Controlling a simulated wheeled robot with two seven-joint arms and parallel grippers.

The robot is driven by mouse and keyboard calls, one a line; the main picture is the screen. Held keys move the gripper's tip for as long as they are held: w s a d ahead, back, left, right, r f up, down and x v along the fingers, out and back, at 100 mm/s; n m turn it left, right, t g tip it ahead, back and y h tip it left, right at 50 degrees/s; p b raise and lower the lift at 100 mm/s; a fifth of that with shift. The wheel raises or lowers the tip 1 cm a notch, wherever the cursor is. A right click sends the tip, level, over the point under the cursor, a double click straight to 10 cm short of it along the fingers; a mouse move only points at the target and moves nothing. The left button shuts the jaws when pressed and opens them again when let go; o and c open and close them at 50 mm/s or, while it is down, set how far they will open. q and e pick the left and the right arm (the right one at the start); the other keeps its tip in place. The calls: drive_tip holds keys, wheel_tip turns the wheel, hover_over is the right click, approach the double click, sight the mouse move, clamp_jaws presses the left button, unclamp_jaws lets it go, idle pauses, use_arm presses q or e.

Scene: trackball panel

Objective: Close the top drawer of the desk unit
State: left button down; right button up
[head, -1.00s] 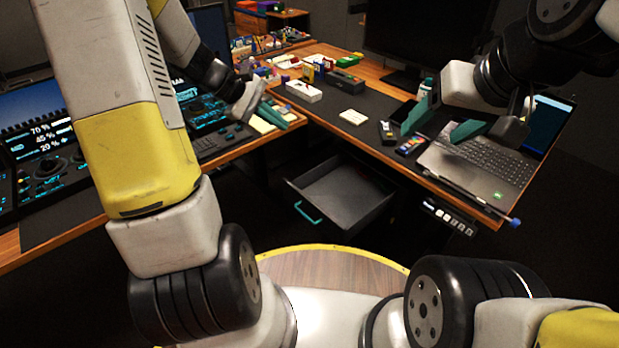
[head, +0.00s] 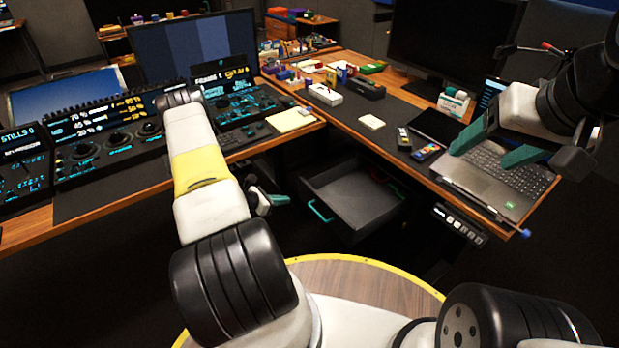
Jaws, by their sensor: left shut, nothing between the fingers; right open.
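The top drawer (head: 352,194) of the desk unit stands pulled out below the desk top, dark grey and empty-looking, with a teal handle (head: 320,211) on its front. My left gripper (head: 279,199) is shut and empty, low beside the drawer on its left, with a small gap to the handle in the picture. Part of it is hidden behind my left arm. My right gripper (head: 496,147) is open and empty above the laptop (head: 490,178) on the right desk wing.
The desk top (head: 345,125) carries a monitor (head: 455,40), a white box (head: 325,95), small gadgets and a notepad (head: 291,120). Control panels (head: 105,140) fill the left wing. A button strip (head: 460,222) hangs under the right edge. Dark floor is free before the drawer.

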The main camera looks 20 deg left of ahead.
use_arm(q)
approach(315, 195)
drive_tip(key=x, duration=0.5)
drive_tip(key=shift+s+f, duration=0.2)
drive_tip(key=shift+f, duration=0.15)
drive_tip(key=shift+w+d, duration=0.35)
drive_tip(key=shift+w, duration=0.25)
drive_tip(key=shift+w+d, duration=0.1)
